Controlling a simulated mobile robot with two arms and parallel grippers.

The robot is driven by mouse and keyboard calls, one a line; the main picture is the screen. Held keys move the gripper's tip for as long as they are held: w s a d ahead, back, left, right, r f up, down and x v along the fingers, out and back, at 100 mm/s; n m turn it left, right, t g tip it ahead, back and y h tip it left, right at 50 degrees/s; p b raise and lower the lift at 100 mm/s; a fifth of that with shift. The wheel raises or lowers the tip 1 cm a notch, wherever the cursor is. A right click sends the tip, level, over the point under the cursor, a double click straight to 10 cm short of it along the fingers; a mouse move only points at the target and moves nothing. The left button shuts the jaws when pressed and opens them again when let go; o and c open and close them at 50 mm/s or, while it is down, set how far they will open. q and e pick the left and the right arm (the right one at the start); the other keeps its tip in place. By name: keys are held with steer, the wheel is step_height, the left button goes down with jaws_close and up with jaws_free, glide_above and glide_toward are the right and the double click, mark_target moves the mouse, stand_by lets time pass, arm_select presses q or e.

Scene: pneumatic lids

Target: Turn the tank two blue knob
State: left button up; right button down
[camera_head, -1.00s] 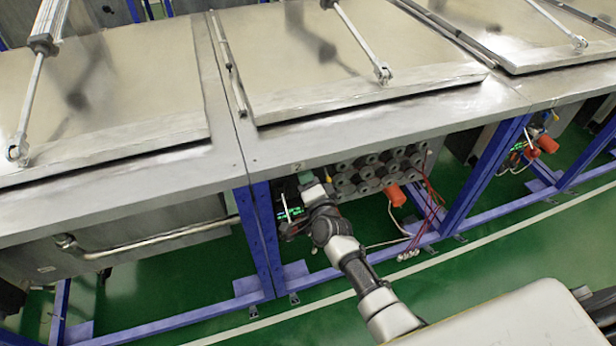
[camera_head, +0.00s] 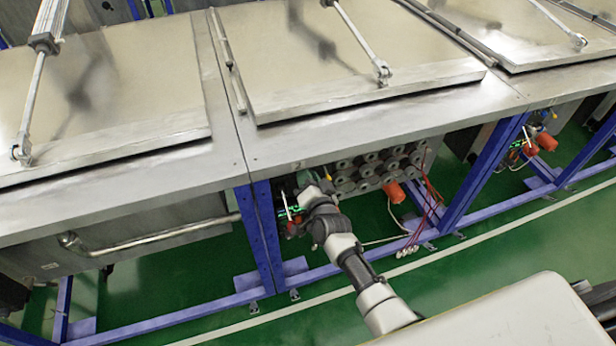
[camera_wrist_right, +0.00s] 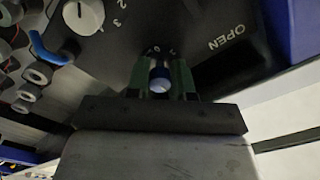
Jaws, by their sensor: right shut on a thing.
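The blue knob (camera_wrist_right: 160,73) sits on a dark panel (camera_wrist_right: 118,50) in the right wrist view, with a pale round end facing the camera. My right gripper (camera_wrist_right: 161,80) is shut on it, one green finger on each side. The fingers hide the knob's sides and part of the markings behind it. In the head view my right arm reaches under the middle tank's edge, and my right gripper (camera_head: 306,186) is at the panel beside a blue post; the knob is hidden there. My left gripper is not in view.
A white dial (camera_wrist_right: 83,16) with numbers and the word OPEN (camera_wrist_right: 226,36) are on the panel. A blue-handled valve (camera_wrist_right: 48,52) is at left. In the head view, a blue post (camera_head: 266,235) stands left of my gripper, and grey cylinders (camera_head: 365,170) sit to its right.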

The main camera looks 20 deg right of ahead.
steer(key=shift+f, duration=0.1)
steer(key=c, duration=1)
jaws_free()
steer(key=s, duration=1.1)
steer(key=shift+d, duration=0.2)
steer(key=s+f+n+g, duration=0.25)
steer(key=s+f, duration=0.25)
steer(key=f, duration=0.3)
steer(key=s+f+n+g+y, duration=0.1)
steer(key=s+f+g, duration=0.25)
steer(key=f, duration=0.55)
steer(key=s+f+n+g, duration=0.2)
steer(key=s+f, duration=0.3)
steer(key=f, duration=0.3)
steer(key=s+d+f+n+g, duration=0.1)
steer(key=s+d+f+g, duration=0.1)
steer(key=s, duration=0.7)
steer(key=s+d+f+n+g+h, duration=0.1)
steer(key=s+d+f+n+g, duration=0.1)
steer(key=s+f+g, duration=0.2)
steer(key=s+d+f+n+g, duration=0.2)
steer(key=s+f, duration=0.6)
steer(key=s, duration=0.7)
steer(key=shift+f+n+g+h, duration=0.15)
steer(key=shift+n+g+h, duration=0.15)
steer(key=shift+g, duration=0.2)
